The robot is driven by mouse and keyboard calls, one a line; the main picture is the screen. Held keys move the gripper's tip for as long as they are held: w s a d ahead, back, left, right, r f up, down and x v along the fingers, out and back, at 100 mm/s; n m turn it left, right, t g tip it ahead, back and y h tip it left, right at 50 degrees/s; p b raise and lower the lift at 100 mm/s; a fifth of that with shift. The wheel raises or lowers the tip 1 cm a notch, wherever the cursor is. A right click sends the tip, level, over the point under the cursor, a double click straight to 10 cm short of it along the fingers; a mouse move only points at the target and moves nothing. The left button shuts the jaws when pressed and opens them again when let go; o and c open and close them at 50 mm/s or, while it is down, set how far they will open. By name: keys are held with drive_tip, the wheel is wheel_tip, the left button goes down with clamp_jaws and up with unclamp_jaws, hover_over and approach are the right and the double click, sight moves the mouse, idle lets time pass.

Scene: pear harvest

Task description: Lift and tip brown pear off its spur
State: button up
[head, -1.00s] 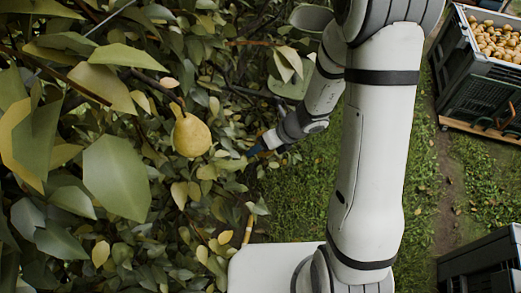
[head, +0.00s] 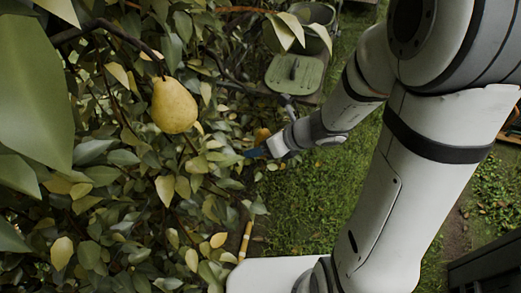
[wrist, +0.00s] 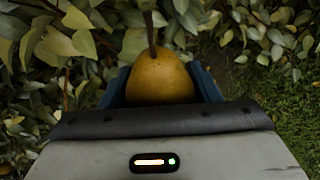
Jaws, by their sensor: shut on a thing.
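The brown pear (wrist: 160,78) sits between the blue fingers of my gripper (wrist: 162,88) in the wrist view, with a finger on each side. A dark stem or spur (wrist: 151,32) rises from its top toward the leaves; where it joins the branch is hidden. In the head view my gripper (head: 256,152) is at the foliage edge, right of the middle of the leaves. A small orange-brown patch of the pear (head: 262,135) shows just above the blue fingertips there; leaves and the gripper hide the rest.
A larger yellow pear (head: 174,105) hangs from a branch nearer the head camera, left of my gripper. Dense leaves fill the left side. Open grass (head: 310,200) lies to the right. A dark crate edge (head: 488,265) shows at lower right.

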drive_tip(key=shift+s+d+f+b, duration=0.1)
drive_tip(key=shift+s+f+b, duration=0.2)
drive_tip(key=shift+b, duration=0.5)
drive_tip(key=shift+r+t+b, duration=0.1)
drive_tip(key=shift+t+b, duration=0.2)
drive_tip(key=shift+b, duration=0.55)
drive_tip(key=shift+s+n+y+b, duration=0.15)
drive_tip(key=shift+n+y+b, duration=0.15)
drive_tip(key=shift+b, duration=0.95)
drive_tip(key=b, duration=0.3)
drive_tip(key=shift+s+d+t, duration=0.15)
drive_tip(key=shift+s+t, duration=0.15)
drive_tip(key=shift+s+b, duration=0.15)
drive_tip(key=shift+b, duration=0.45)
drive_tip(key=s+t+y+b, duration=0.1)
drive_tip(key=b, duration=0.4)
drive_tip(key=s+d+n+t+b, duration=0.1)
drive_tip(key=s+t+b, duration=0.1)
drive_tip(key=b, duration=0.2)
drive_tip(key=shift+s+r+y+b, duration=0.1)
drive_tip(key=shift+r+y+b, duration=0.1)
drive_tip(key=shift+y+b, duration=0.2)
drive_tip(key=shift+r, duration=0.1)
